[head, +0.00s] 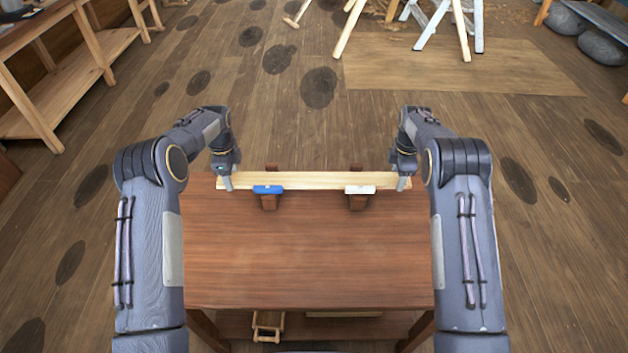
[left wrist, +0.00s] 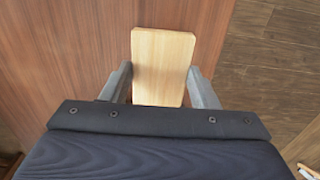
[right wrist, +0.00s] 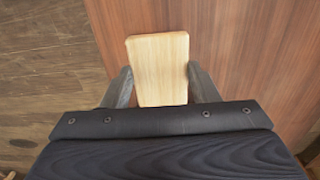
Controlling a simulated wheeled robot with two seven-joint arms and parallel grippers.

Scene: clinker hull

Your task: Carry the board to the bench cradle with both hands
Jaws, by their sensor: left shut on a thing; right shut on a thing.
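The long pale board (head: 314,181) lies crosswise over the far edge of the brown bench (head: 310,250). The cradle shows as two dark brown supports, the left one (head: 269,203) with a blue pad and the right one (head: 358,203) with a white pad. The board passes just behind the pads, over the supports; I cannot tell whether it rests on them. My left gripper (head: 228,183) is shut on the board's left end, and that end shows in the left wrist view (left wrist: 163,65). My right gripper (head: 402,183) is shut on its right end, also in the right wrist view (right wrist: 160,70).
The bench top in front of the board is clear. A small wooden item (head: 268,325) sits on the shelf below. A wooden rack (head: 70,85) stands at the far left, and trestles (head: 440,25) stand at the back. The floor beyond the bench is open.

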